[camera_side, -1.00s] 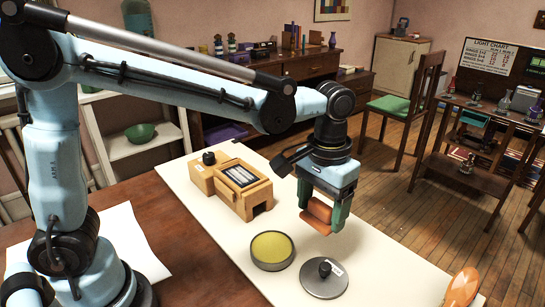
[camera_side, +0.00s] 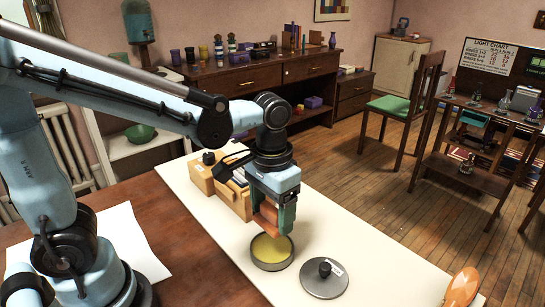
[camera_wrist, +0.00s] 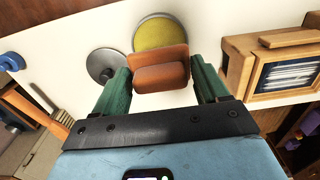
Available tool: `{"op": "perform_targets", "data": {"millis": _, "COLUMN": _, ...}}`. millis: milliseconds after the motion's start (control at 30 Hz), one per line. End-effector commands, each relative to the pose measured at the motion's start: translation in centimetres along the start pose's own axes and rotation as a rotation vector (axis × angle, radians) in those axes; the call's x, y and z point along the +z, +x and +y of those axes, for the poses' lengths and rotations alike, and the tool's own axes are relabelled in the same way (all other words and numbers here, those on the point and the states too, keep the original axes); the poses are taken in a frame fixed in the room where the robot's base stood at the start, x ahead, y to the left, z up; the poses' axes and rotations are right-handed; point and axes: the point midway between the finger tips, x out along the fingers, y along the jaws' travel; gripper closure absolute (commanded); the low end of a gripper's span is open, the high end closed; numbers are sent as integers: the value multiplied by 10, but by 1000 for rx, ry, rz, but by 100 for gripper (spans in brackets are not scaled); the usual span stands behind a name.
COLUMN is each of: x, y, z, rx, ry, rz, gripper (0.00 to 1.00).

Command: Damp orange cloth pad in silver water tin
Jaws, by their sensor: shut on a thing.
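My gripper (camera_side: 279,219) is shut on the orange cloth pad (camera_side: 268,216), with a green finger on either side of it. In the wrist view the pad (camera_wrist: 160,70) sits between the fingertips and covers part of the tin's edge. The round silver water tin (camera_side: 272,265) with a yellow inside stands on the pale board, and its rim also shows in the wrist view (camera_wrist: 136,32). In the side view the pad is above the tin's back part; I cannot tell the exact gap. A round silver lid (camera_side: 324,283) with a black knob lies to the right of the tin.
A wooden box (camera_side: 203,178) with a black knob stands at the back of the pale board (camera_side: 390,278), partly behind my gripper. An orange faceted object (camera_side: 462,288) is at the board's front right. The board between it and the lid is clear.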

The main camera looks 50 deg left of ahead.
Motion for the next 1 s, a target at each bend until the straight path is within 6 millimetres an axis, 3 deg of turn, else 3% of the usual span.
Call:
{"op": "perform_targets", "data": {"millis": 500, "x": -1, "y": 46, "z": 0, "rx": -1, "ry": 1, "rz": -1, "gripper": 51}}
{"op": "perform_targets", "data": {"millis": 1000, "x": 0, "y": 55, "z": 0, "rx": -1, "ry": 1, "rz": -1, "gripper": 51}}
